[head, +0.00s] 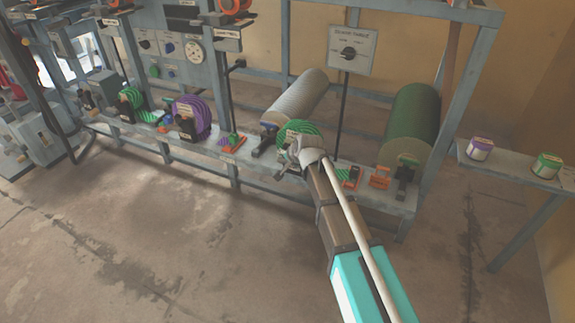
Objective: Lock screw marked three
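My arm reaches up from the lower right to the bench of the press machine. My gripper (291,157) is at the front of a green striped wheel (299,128) and covers its lower part. I cannot tell whether the gripper touches the wheel or whether its fingers are open or shut. Other wheels stand on the bench to the left: a purple one (198,112) and a smaller green one (133,97). Small labels sit by the wheels, but their marks are too small to read, so I cannot tell which screw is marked three.
A grey roller (300,94) lies behind the green wheel, and a dark green roller (411,115) is to the right. Blue-grey frame posts stand around the bench. The floor in front is clear.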

